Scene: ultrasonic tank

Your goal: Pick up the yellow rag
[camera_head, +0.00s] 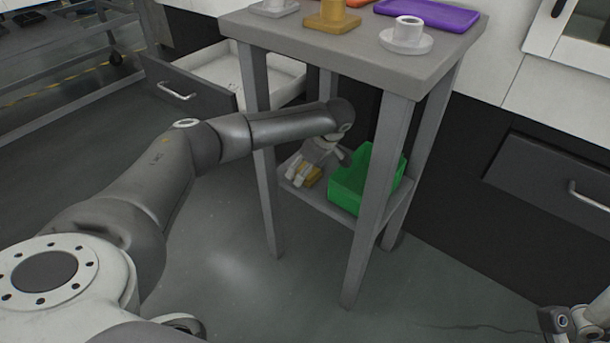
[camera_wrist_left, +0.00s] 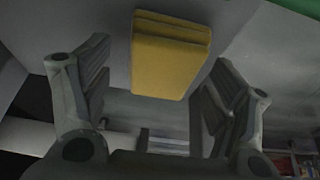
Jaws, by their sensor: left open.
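The yellow rag (camera_head: 313,176) lies on the lower shelf (camera_head: 335,213) of the grey table, to the left of a green bin. It looks like a folded block in the left wrist view (camera_wrist_left: 172,60), between and beyond the fingers. My left gripper (camera_head: 297,175) reaches under the tabletop and is right at the rag, partly covering it in the head view. Its two fingers also show in the left wrist view (camera_wrist_left: 160,105), spread apart with nothing gripped between them. Part of my right gripper (camera_head: 575,325) shows at the lower right corner, cut off by the frame.
The green bin (camera_head: 350,190) stands on the shelf close to the gripper. Table legs (camera_head: 375,200) and the tabletop (camera_head: 320,50) surround my left arm. On top are cups (camera_head: 407,35) and a purple tray (camera_head: 428,16). An open drawer (camera_head: 190,93) is behind left.

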